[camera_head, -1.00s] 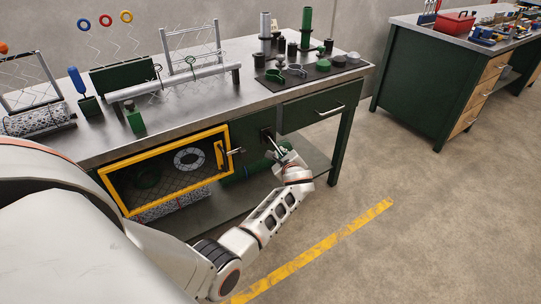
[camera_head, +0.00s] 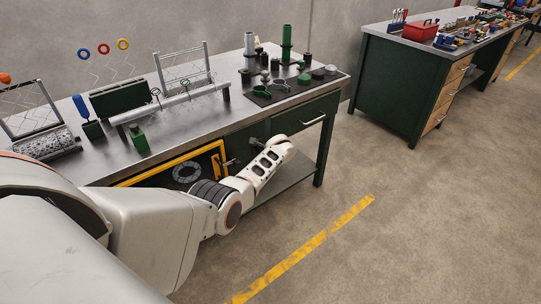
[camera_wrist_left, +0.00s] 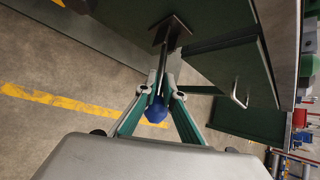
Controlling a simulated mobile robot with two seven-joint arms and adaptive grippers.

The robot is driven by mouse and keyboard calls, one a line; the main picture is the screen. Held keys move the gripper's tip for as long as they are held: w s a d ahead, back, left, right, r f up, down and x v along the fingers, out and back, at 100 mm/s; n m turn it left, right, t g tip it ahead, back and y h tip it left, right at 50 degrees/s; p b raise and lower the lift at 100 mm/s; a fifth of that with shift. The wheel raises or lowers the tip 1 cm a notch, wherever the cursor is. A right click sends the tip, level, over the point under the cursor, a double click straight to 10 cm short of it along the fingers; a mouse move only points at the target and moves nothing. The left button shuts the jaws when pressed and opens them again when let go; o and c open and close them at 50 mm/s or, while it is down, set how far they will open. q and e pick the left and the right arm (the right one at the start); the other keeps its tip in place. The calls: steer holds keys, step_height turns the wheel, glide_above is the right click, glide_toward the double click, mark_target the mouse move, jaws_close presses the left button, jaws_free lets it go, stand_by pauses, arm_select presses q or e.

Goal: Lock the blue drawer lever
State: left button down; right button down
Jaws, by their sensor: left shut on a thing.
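The blue drawer lever has a round blue knob (camera_wrist_left: 156,111) on a dark shaft (camera_wrist_left: 162,68) that runs to a square dark plate (camera_wrist_left: 173,27) on the green bench front. In the left wrist view my left gripper (camera_wrist_left: 161,94) is shut around the lever at the knob, one finger on each side. In the head view my left forearm (camera_head: 262,168) reaches the bench front, and the gripper and knob are hidden behind it. The green drawer (camera_head: 305,116) with its metal handle (camera_head: 314,121) is beside the lever and looks shut. My right gripper is not in view.
The metal benchtop (camera_head: 110,152) carries racks, tubes and a dark mat (camera_head: 290,88) with parts. A second bench (camera_head: 400,85) stands at right. The floor in front is clear.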

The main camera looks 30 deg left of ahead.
arm_select(q)
steer(key=shift+w+d+r, duration=0.4)
steer(key=shift+w+r, duration=0.15)
steer(key=shift+r, duration=0.2)
steer(key=c, duration=1.8)
jaws_free()
steer(key=shift+d, duration=0.1)
steer(key=shift+c, duration=0.2)
steer(key=shift+s+f, duration=0.1)
steer(key=shift+s, duration=0.05)
steer(key=shift+s+f, duration=0.15)
steer(key=shift+s, duration=0.1)
steer(key=shift+v, duration=0.8)
steer(key=v, duration=1)
